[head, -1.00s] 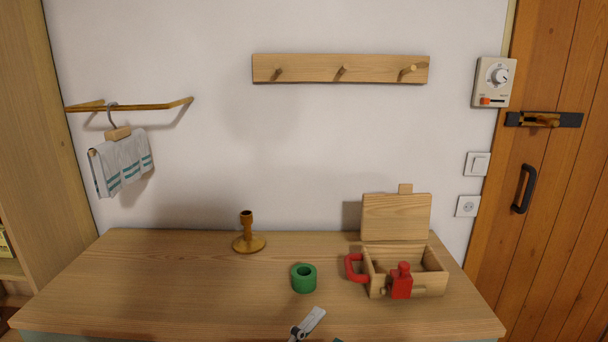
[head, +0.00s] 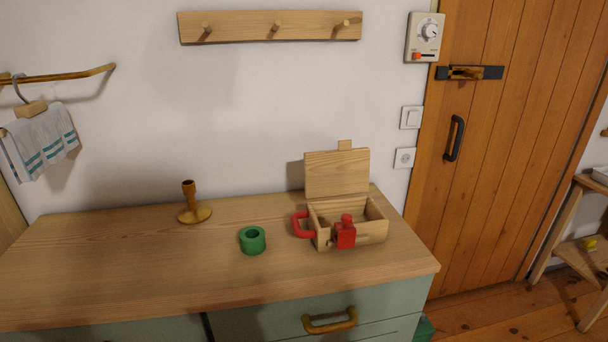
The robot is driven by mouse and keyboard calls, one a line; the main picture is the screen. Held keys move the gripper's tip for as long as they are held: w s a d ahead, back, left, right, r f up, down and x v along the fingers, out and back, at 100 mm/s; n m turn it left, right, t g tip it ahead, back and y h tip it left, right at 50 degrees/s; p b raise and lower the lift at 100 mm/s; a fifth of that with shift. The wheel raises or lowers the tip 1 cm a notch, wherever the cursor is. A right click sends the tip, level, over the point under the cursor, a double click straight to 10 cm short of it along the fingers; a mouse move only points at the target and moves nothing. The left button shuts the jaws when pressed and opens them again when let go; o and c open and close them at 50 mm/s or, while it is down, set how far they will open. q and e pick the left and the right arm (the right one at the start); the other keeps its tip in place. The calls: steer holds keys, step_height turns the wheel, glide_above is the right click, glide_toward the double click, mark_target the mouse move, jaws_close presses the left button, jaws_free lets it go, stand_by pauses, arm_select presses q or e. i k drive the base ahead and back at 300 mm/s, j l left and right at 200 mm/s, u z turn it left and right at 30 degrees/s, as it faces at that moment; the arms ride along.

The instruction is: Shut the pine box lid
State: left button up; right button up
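The pine box (head: 374,229) stands near the right end of the wooden counter. Its lid (head: 337,174) is open and stands upright at the back, with a small tab on its top edge. The inside that shows looks empty. Neither of my grippers is in view.
A green ring-shaped roll (head: 252,240) and a wooden candlestick (head: 192,205) stand on the counter (head: 120,260) left of the box. A peg rail (head: 270,27) hangs on the wall above. The counter's front is clear.

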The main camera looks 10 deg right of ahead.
mark_target(345, 170)
steer(key=l+u, duration=0.2)
steer(key=u, duration=0.2)
steer(key=l+u, duration=0.2)
steer(key=u, duration=0.25)
steer(key=k+l+u, duration=0.2)
steer(key=l, duration=0.3)
steer(key=l+u, duration=0.25)
steer(key=l, duration=0.2)
steer(key=k+l, duration=0.1)
steer(key=l, duration=0.2)
steer(key=k+l+u, duration=0.1)
steer(key=l, duration=0.25)
steer(key=k+l+u, duration=0.1)
steer(key=l, duration=0.2)
steer(key=k, duration=0.05)
